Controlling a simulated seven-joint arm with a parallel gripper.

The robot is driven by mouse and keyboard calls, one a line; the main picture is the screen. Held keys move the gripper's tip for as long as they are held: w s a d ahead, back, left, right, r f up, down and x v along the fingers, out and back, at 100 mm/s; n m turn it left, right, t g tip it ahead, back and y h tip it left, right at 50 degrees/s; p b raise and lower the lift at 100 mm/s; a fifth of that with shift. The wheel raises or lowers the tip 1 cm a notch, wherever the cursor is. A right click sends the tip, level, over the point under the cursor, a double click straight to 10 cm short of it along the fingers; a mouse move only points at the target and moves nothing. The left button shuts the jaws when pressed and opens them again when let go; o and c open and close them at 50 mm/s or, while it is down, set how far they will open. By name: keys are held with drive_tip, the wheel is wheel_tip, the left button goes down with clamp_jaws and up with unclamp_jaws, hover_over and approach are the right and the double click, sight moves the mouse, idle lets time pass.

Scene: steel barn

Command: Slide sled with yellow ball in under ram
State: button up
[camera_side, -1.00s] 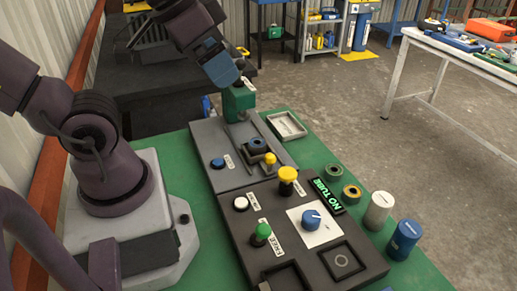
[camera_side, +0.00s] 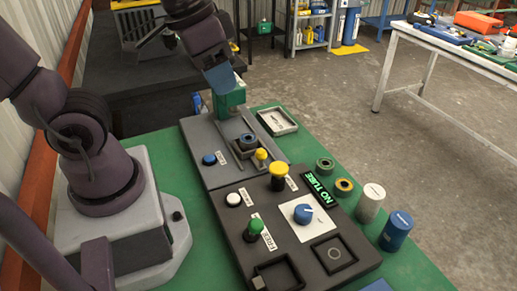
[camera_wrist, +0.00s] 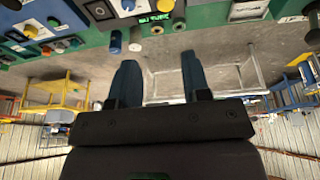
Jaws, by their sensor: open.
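In the side view the sled carries a small yellow ball (camera_side: 261,155) on its near end and a dark round cup (camera_side: 247,141). It sits in a slot of the grey plate (camera_side: 205,133). A green block (camera_side: 231,98), which looks like the ram head, stands at the far end of the plate. My gripper (camera_side: 222,80) is just above and overlaps the green block in the picture; I cannot tell if they touch. The sled cannot be made out there.
A grey tray (camera_side: 277,121) lies right of the plate. Nearer are a control box with a yellow button (camera_side: 279,171), green button (camera_side: 255,228), blue knob (camera_side: 303,213) and lit NO TUBE sign (camera_side: 320,189). Rings, a white cylinder (camera_side: 371,203) and a blue cylinder (camera_side: 396,231) stand at right.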

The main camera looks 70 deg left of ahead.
drive_tip(key=w+a+f+n+g+y, duration=0.1)
drive_tip(key=w+a+f+n+g, duration=0.25)
drive_tip(key=w+f, duration=0.55)
drive_tip(key=n+g+y, duration=0.1)
drive_tip(key=n, duration=0.3)
approach(263, 150)
drive_tip(key=shift+m, duration=0.25)
drive_tip(key=f, duration=0.3)
drive_tip(key=a+f, duration=0.1)
drive_tip(key=f, duration=0.2)
drive_tip(key=s+f, duration=0.1)
drive_tip(key=f, duration=0.3)
drive_tip(key=shift+a+f, duration=0.1)
drive_tip(key=shift+a, duration=0.25)
